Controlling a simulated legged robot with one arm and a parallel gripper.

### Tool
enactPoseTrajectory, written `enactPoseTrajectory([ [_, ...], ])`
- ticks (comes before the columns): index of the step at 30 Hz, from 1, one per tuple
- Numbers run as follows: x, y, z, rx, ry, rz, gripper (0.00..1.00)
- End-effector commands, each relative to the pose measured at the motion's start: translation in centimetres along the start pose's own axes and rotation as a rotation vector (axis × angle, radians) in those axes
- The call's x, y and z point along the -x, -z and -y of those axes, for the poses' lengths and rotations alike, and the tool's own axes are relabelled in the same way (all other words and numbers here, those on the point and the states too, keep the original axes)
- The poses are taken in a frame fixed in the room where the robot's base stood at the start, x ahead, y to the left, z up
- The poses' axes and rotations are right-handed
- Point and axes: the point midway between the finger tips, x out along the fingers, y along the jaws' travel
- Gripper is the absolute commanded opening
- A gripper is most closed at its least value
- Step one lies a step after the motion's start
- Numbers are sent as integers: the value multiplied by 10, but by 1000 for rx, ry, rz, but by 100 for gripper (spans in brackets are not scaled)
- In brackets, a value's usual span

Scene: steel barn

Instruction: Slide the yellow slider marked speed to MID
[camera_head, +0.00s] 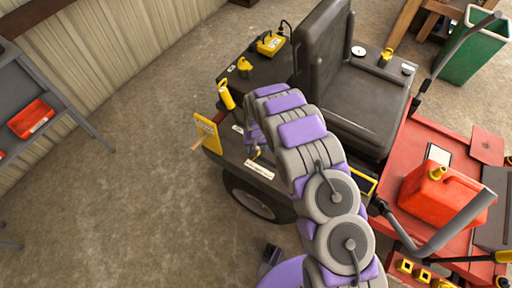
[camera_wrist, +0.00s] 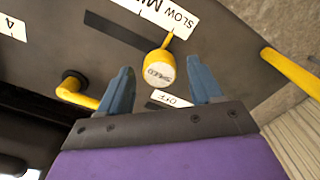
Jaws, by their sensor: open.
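The yellow slider (camera_wrist: 160,66) marked speed shows in the wrist view as a round knob with a white face and a thin yellow pointer. The pointer reaches toward a white label (camera_wrist: 168,14) reading "SLOW M...", which is cut off by the frame edge. A dark slot (camera_wrist: 115,30) runs beside the knob. My gripper (camera_wrist: 160,68) is open, with one blue-grey finger on each side of the knob and visible gaps between. I cannot tell how deep the fingers reach. In the head view my arm hides most of the gripper and the slider.
A yellow lever (camera_wrist: 78,90) stands left of my fingers, and a yellow bar (camera_wrist: 290,70) is at the right. An "OFF" label (camera_wrist: 170,98) lies between the fingers. In the head view, a black seat (camera_head: 350,100) and red fuel can (camera_head: 445,193) are right of my arm.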

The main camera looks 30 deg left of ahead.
Motion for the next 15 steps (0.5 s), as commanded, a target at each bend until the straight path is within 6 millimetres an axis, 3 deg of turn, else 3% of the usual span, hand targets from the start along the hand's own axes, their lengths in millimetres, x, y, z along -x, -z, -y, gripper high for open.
enactPoseTrajectory([
  [2,0,0,0,0,0,0,59],
  [15,0,0,0,0,0,0,17],
])
